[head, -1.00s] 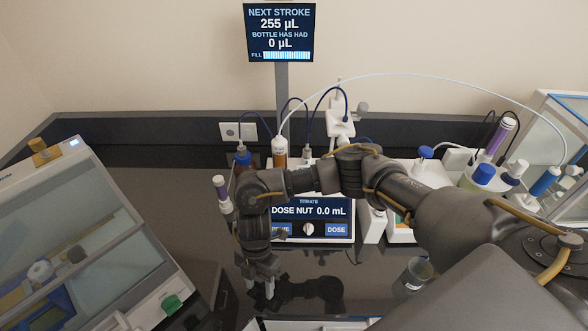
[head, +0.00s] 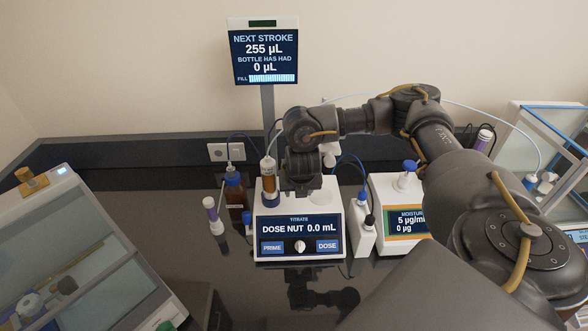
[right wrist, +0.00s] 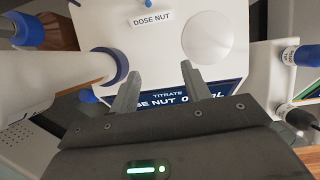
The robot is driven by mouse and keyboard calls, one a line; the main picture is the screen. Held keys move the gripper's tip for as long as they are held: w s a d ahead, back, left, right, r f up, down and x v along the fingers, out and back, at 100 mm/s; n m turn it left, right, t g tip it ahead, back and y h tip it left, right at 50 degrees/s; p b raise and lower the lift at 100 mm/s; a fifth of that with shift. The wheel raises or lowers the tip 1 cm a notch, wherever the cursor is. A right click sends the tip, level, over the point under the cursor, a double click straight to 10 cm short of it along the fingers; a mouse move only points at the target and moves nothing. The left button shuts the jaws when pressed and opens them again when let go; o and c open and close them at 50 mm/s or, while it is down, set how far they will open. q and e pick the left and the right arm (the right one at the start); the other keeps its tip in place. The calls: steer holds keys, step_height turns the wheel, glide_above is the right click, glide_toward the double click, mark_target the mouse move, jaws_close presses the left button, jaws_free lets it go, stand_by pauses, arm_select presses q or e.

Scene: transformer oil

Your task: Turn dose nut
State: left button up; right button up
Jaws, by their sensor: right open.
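The white titrator (head: 258,225) stands on the dark bench, its screen reading "DOSE NUT 0.0 mL". A small knob (head: 300,246) sits between its PRIME and DOSE buttons. My right gripper (right wrist: 162,72) is open and empty above the titrator's top, pointing down; it also shows in the head view (head: 300,190). In the right wrist view a "DOSE NUT" label (right wrist: 152,19) lies beyond the fingertips, with a small blue part (right wrist: 148,3) cut off by the top edge. The nut itself cannot be made out clearly. My left gripper is out of view.
The display (head: 264,55) reads 255 µL.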

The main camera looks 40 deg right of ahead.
steer(key=w+d, duration=0.2)
steer(key=w, duration=0.1)
steer(key=w+d, duration=0.4)
steer(key=w, duration=0.1)
steer(key=shift+w+b, duration=0.3)
steer(key=shift+b, duration=0.1)
steer(key=shift+d+f+p, duration=0.1)
steer(key=shift+f+p, duration=0.05)
steer(key=shift+p, duration=0.3)
steer(key=shift+w+f, duration=0.1)
steer(key=shift+f, duration=0.3)
steer(key=shift+c, duration=0.2)
steer(key=c, duration=0.9)
